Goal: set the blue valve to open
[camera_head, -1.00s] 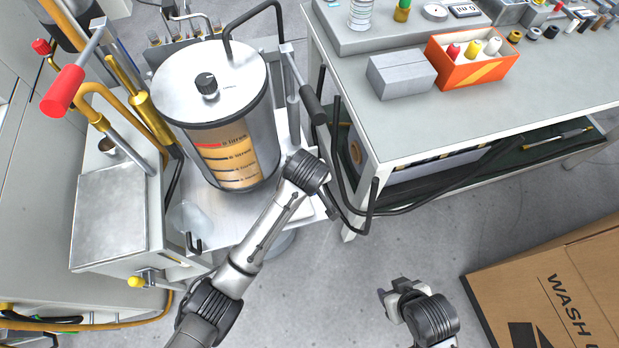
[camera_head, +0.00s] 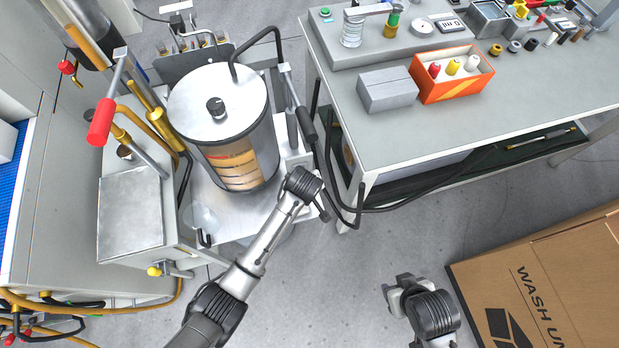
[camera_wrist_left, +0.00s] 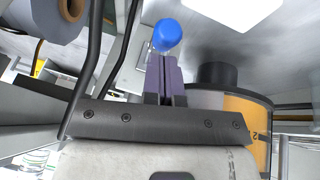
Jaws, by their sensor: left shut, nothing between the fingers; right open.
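A round blue knob (camera_wrist_left: 167,36), likely the end of the blue valve, shows in the left wrist view. It appears just beyond the fingertips of my left gripper (camera_wrist_left: 164,62), which is shut and empty. I cannot tell if they touch. The valve does not show in the head view, so its setting cannot be read. In the head view my left arm reaches to the right side of the clear tank (camera_head: 228,135), and its wrist hides the gripper. My right gripper (camera_head: 392,292) is open and empty above the floor.
A red-handled lever (camera_head: 101,122) and yellow pipes stand left of the tank. A black-gripped lever (camera_head: 306,124) and black hoses are close to my left wrist. A grey workbench (camera_head: 450,120) is at right, a cardboard box (camera_head: 560,280) at lower right. Floor between is clear.

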